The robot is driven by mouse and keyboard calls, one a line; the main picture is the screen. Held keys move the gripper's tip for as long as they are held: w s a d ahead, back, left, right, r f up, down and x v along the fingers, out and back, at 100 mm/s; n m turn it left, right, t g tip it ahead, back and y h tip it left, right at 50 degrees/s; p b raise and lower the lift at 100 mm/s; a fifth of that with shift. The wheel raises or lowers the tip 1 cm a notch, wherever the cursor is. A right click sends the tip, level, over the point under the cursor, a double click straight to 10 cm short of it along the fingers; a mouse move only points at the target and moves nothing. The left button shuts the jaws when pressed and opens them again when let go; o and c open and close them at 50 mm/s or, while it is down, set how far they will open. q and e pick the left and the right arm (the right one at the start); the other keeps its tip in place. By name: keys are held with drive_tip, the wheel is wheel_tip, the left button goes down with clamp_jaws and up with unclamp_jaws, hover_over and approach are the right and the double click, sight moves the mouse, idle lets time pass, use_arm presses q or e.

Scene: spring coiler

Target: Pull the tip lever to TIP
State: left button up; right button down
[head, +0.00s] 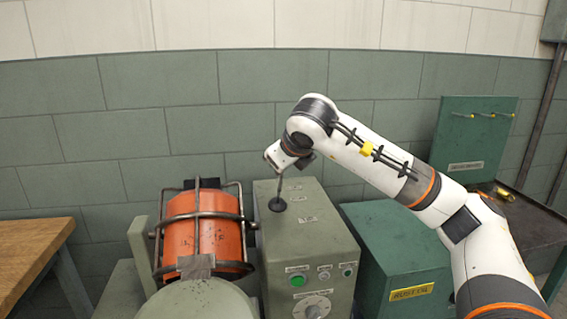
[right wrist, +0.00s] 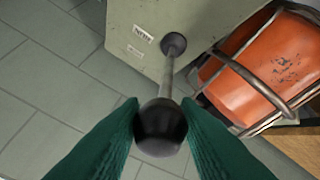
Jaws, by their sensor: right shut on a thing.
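The tip lever is a thin metal rod with a black ball knob (right wrist: 160,127) and a dark round base (head: 277,204) on top of the grey-green control box (head: 305,238). In the right wrist view its rod (right wrist: 168,80) runs from the knob to the pivot (right wrist: 174,45). My right gripper (head: 276,161) is above the box, its green fingers (right wrist: 162,130) shut on the knob from both sides. Small labels lie around the lever base; I cannot read them surely. The rod looks near upright in the head view. My left gripper is not in view.
An orange drum (head: 198,228) in a metal cage stands left of the box. Green and other buttons (head: 298,280) and a dial (head: 312,306) are on the box front. A green bin (head: 400,255) stands right, a wooden table (head: 30,245) far left.

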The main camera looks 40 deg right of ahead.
drive_tip(key=shift+a+f, duration=0.1)
drive_tip(key=shift+f, duration=0.2)
drive_tip(key=c, duration=1.3)
unclamp_jaws()
drive_tip(key=shift+s, duration=0.1)
drive_tip(key=shift+o, duration=0.9)
drive_tip(key=shift+r, duration=0.15)
drive_tip(key=v, duration=1.2)
